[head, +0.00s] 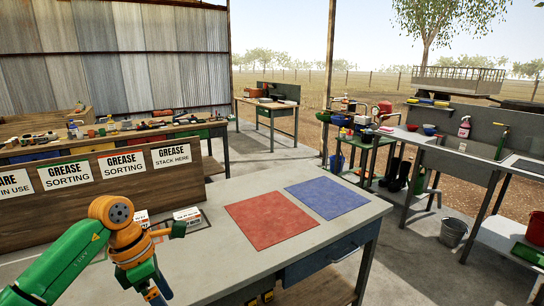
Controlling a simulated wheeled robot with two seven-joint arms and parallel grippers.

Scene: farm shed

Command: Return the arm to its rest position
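My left arm comes in from the lower left, green with an orange wrist, bent over the near left part of the workbench (275,258). What looks like the end of my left gripper (177,230) points right, close to a small white box with red marks (187,214). I cannot tell whether it touches the box, or whether its fingers are open or shut. A second small white box (141,218) shows partly behind the wrist. My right arm and gripper are not in view.
A red mat (270,220) and a blue mat (327,197) lie bare on the bench. A wooden board (100,195) with grease labels stands along the back left. A cluttered bench (218,130) is behind it. A bucket (453,232) stands on the floor at right.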

